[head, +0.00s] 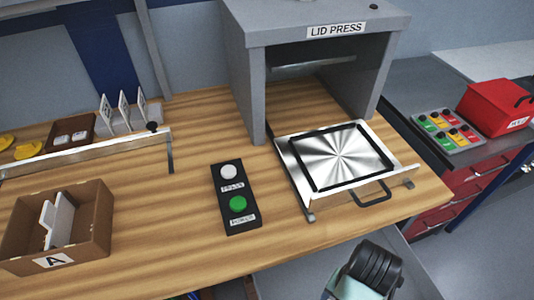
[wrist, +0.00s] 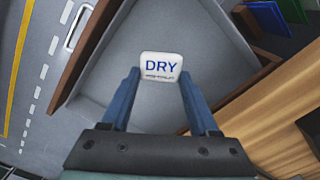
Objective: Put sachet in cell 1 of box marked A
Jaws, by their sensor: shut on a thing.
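The sachet (wrist: 161,66) is a small white pad printed DRY in blue. In the wrist view it sits between the tips of my gripper's two blue fingers (wrist: 161,80), which are shut on it. The box marked A (head: 95,222) is an open brown carton at the lower left of the head view, with an A label on its front. A white upright divider stands inside it. Cell numbers cannot be read, and the near part of its inside is hidden by the front wall. The gripper's fingers and the sachet do not show in the head view.
A black two-button panel (head: 234,199) and the lid press (head: 320,50) with its metal plate (head: 340,155) stand right of the box. A metal rail (head: 90,154) runs behind the box. Wooden table is clear between box and panel. The wrist view shows a grey surface (wrist: 185,30) beneath the sachet.

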